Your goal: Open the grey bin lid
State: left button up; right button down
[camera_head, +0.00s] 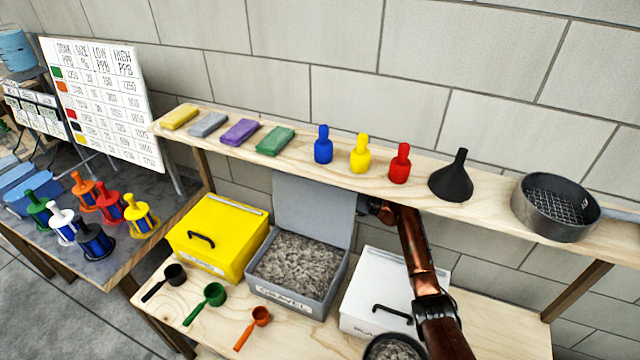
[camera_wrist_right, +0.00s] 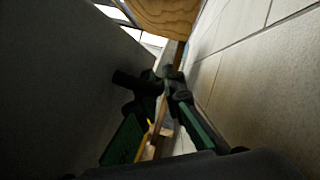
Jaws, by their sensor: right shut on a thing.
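The grey bin (camera_head: 300,296), labelled GRAVEL and full of grey gravel, stands on the lower wooden bench between the yellow and white bins. Its grey lid (camera_head: 314,208) stands open, roughly upright at the back of the bin, its top near the shelf edge. My right gripper (camera_head: 370,207) is beside the lid's right edge, partly hidden under the shelf. In the right wrist view the lid is the dark grey face (camera_wrist_right: 60,80) on the left, and my right gripper (camera_wrist_right: 160,100) is shut at a dark handle-like part on it. My left gripper is not in view.
The wooden shelf (camera_head: 480,195) above holds sponges, bottles, a funnel and a sieve, close over my right arm. The yellow bin (camera_head: 215,240) and white bin (camera_head: 375,300) are closed. Several scoops lie in front. A block wall is behind.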

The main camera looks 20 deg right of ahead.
jog(key=c, duration=2.3)
grip_release()
jog(key=shift+d+f, duration=0.1)
jog(key=shift+f, duration=0.05)
jog(key=v, duration=1.2)
